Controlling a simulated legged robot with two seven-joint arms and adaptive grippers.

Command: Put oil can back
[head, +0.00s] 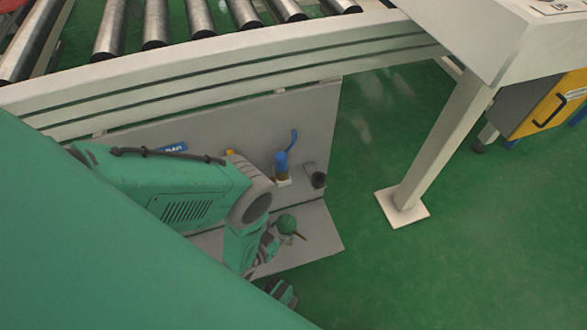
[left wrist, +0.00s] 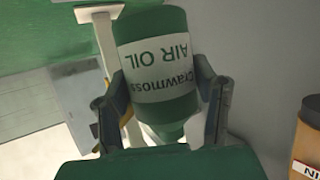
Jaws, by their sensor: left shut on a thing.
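The oil can (head: 287,224) is green with a pointed tip, close to the shelf under the conveyor. In the left wrist view the can (left wrist: 158,72) has a pale label reading "AIR OIL", upside down in the picture. My left gripper (head: 272,243) is shut on the can. In the wrist view the two fingers of my left gripper (left wrist: 160,112) are on either side of it. The grey shelf (head: 318,236) has an upright back panel and a flat ledge. Whether the can touches the ledge is unclear. My right gripper cannot be made out.
A brown container (left wrist: 307,135) stands at right in the wrist view. The roller conveyor (head: 230,65) is above; a white post (head: 440,145) stands right. Green floor there is open.

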